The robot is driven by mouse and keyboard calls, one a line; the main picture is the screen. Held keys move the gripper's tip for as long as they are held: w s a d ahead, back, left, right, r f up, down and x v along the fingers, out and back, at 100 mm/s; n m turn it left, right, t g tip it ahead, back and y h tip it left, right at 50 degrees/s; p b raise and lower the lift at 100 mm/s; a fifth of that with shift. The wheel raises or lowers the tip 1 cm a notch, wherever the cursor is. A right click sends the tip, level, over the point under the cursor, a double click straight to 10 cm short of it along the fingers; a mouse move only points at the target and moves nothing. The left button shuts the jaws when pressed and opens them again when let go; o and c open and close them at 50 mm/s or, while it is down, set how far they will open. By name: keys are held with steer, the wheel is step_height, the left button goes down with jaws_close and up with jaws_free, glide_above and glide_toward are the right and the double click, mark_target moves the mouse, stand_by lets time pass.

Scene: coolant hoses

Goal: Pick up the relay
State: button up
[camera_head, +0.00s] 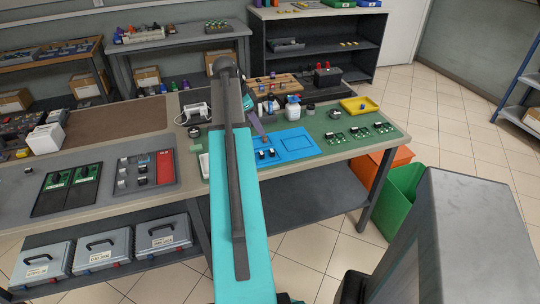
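I cannot tell for sure which small part is the relay. Small dark blocks (271,153) stand at the left end of a blue tray (299,156) on the green mat, close beside my teal arm. More small dark and silver blocks (122,183) sit on a grey and red tray (166,167) on the left table. My arm reaches up the middle of the picture over the table. My gripper is not clearly seen; the arm link covers that part of the table.
Green circuit boards (358,132) and a yellow tray (359,106) lie on the green mat (390,133) at right. A white bottle (293,107) stands behind the blue tray. Orange and green bins (401,200) stand on the floor by the table's right end. Grey cases (102,251) sit below.

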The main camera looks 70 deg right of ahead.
steer(key=shift+f, duration=0.1)
steer(key=p, duration=0.1)
glide_above(272, 150)
steer(key=w+a, duration=0.2)
steer(key=shift+s+f, duration=0.1)
steer(key=shift+f, duration=3.8)
steer(key=shift+f+p, duration=0.15)
steer(key=shift+p, duration=0.15)
steer(key=shift+p+x, duration=0.75)
steer(key=shift+x, duration=1.75)
steer(key=shift+d, duration=0.1)
jaws_close()
steer(key=shift+r, duration=0.2)
